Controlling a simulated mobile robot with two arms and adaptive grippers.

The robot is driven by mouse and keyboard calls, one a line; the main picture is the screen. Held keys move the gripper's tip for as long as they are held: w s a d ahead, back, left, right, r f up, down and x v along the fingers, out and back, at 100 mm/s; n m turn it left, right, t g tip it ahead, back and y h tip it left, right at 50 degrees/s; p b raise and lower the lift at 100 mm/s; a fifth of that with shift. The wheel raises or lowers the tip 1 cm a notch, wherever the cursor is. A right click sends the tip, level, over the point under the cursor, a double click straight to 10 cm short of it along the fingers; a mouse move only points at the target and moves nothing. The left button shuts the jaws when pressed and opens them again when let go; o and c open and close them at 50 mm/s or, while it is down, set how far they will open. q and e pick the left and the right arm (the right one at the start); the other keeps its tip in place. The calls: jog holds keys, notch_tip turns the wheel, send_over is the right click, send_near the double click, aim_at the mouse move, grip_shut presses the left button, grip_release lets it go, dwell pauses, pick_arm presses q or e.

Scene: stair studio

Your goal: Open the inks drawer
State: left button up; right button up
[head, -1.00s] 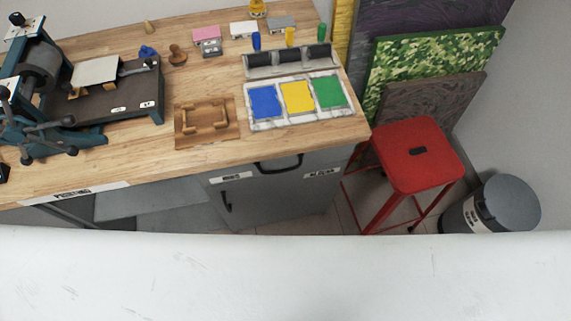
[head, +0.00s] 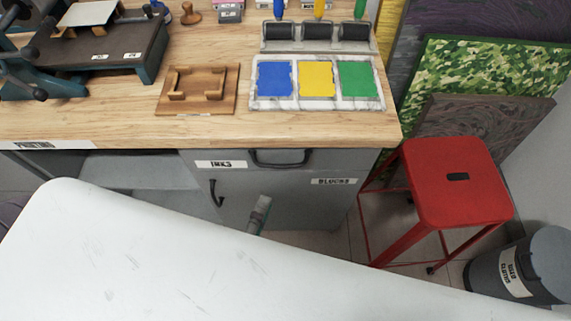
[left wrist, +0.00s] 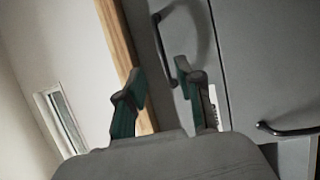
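The inks drawer (head: 235,158) is shut in the grey cabinet under the worktop, with an INKS label and a dark bar handle (head: 281,162). Part of my left gripper (head: 260,214) shows low in front of the cabinet, below the drawer and apart from it. The rest of that arm is hidden. In the left wrist view, the left gripper (left wrist: 160,88) has its two fingers spread and empty. The drawer handle (left wrist: 163,50) appears ahead of the fingers, near the gap between them. My right gripper is not in view.
A large white surface (head: 180,260) fills the bottom of the head view. Below the drawer is a BLOCKS door with a handle (head: 215,193). A red stool (head: 455,185) and a grey bin (head: 520,265) stand to the right. Ink trays (head: 318,104) sit on the worktop.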

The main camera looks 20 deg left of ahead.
aim_at(283, 166)
pick_arm(q)
jog(key=w, duration=0.3)
jog(key=w+d, duration=0.1)
jog(key=w, duration=0.7)
jog(key=shift+d+r+p, duration=0.15)
jog(key=shift+r+p, duration=0.2)
jog(key=shift+r, duration=0.05)
grip_shut()
